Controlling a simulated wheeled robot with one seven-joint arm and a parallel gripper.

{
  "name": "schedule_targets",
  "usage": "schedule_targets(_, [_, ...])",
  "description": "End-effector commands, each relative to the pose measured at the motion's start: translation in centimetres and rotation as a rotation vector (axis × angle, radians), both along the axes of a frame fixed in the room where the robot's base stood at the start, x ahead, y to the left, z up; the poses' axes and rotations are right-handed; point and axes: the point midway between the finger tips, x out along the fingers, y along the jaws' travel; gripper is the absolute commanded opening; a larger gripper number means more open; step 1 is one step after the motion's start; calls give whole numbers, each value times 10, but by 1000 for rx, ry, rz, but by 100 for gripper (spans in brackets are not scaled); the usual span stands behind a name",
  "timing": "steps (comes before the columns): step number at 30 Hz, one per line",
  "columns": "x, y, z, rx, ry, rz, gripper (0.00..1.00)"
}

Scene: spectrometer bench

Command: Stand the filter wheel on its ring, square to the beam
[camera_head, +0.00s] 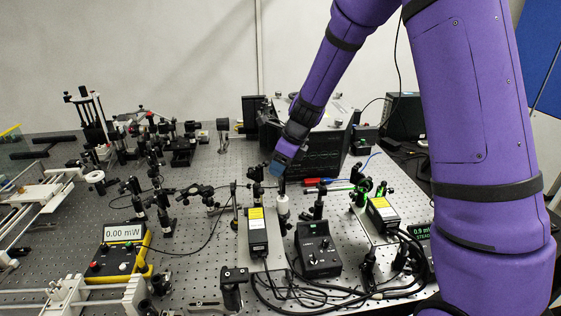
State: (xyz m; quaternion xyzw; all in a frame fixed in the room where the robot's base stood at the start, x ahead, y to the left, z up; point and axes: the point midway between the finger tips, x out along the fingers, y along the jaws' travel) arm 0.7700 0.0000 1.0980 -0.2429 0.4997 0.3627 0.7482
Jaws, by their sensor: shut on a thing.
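The ring cannot be picked out.
A black box with a yellow label (258,231) and a black control box (318,250) stand close in front. A second labelled box (382,215) and green-lit optics (363,188) are to the right. A yellow power meter (122,250) reads 0.00 mW. Cables cross the front.

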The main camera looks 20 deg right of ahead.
Motion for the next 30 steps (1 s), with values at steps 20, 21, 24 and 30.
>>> schedule_targets(20, [-3,-4,14,1,-2,-1,84])
schedule_targets(21, [-4,-6,20,0,-4,0,84])
schedule_targets(24, [-9,-11,38,0,-4,0,84])
schedule_targets(30, [-19,-24,75,0,-3,-1,84])
